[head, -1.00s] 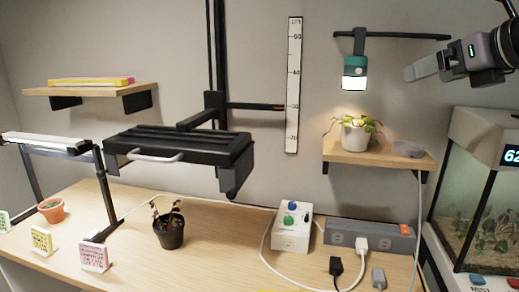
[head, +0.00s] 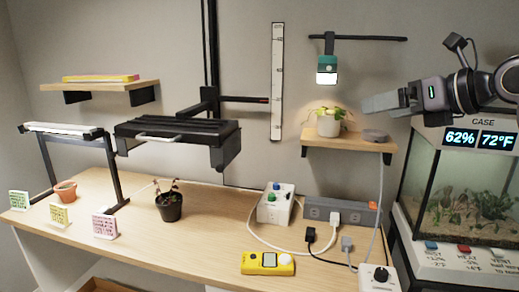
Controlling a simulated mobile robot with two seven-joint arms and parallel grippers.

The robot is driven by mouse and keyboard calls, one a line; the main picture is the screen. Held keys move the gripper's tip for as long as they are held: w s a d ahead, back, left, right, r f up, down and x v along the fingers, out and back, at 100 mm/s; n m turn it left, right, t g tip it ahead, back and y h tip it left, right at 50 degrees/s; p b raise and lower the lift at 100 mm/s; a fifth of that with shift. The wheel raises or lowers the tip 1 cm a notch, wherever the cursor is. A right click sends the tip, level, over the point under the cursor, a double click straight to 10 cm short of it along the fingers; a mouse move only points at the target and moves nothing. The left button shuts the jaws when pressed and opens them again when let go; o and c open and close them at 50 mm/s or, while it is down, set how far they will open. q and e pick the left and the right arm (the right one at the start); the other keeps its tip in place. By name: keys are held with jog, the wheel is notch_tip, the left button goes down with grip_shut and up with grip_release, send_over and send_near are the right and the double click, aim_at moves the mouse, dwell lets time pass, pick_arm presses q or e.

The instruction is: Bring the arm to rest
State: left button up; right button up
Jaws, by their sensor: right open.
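My right gripper (head: 384,102) reaches in from the right edge, high above the bench. Its fingers point left and it is open, with nothing visible between them. It appears in front of the wall, between the small plant shelf and the top of the glass case. My left gripper is out of view.
The glass case (head: 455,192) stands at the right, below my right arm. A small shelf (head: 350,144) holds a potted plant (head: 329,122) under a lamp (head: 327,72). The bench (head: 208,228) carries a dark pot (head: 169,206), a yellow meter (head: 268,263) and a power strip (head: 340,211).

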jog(key=s+a+f+m+y+p, duration=0.1)
jog(key=s+a+f+m+y, duration=0.25)
jog(key=a+f+y, duration=0.35)
jog(key=s+a+f+m+y+p, duration=0.1)
jog(key=s+a+f+m+y, duration=0.3)
jog(key=f, duration=0.5)
jog(key=s+d+f+m+t+h, duration=0.2)
jog(key=f+m+h, duration=0.3)
jog(key=f+m, duration=0.25)
jog(key=s+d+f+m+t+h, duration=0.2)
jog(key=f+m+h, duration=0.2)
jog(key=f+m, duration=0.35)
jog(key=s+d+f+m+t+h, duration=0.25)
jog(key=f+m+h, duration=0.3)
jog(key=m, duration=0.35)
jog(key=s+f+m+g+h+p, duration=0.1)
jog(key=s+f+m+g, duration=0.6)
jog(key=s+f, duration=0.8)
jog(key=shift+s+d+f+h, duration=0.25)
jog(key=shift+s+d+h, duration=0.15)
jog(key=shift+s+h, duration=0.25)
jog(key=shift+w, duration=0.1)
